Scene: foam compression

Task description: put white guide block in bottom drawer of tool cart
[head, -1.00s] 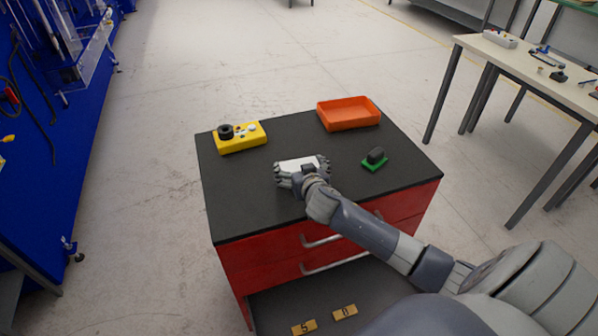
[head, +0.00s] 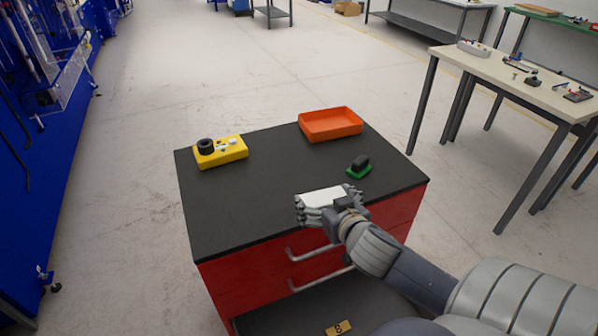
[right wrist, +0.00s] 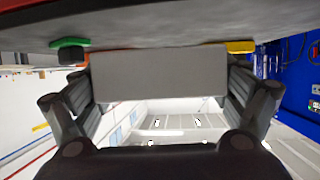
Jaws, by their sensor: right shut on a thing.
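The white guide block (head: 322,196) is between the fingers of my right gripper (head: 325,210), which is shut on it near the front edge of the cart top. In the right wrist view the block (right wrist: 158,75) spans the space between both fingers (right wrist: 160,95). The red tool cart (head: 245,287) has a dark top and two closed upper drawers with grey handles. Its bottom drawer (head: 285,318) is pulled out, with a dark floor and a yellow numbered tag (head: 339,328) inside. Part of the drawer is hidden by my right arm and the frame edge. My left gripper is not in view.
On the cart top are a yellow fixture (head: 221,152), an orange tray (head: 331,124) and a green-based black part (head: 359,166). A workbench (head: 520,80) stands at right, a blue tool panel (head: 60,150) at left. The floor around the cart is clear.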

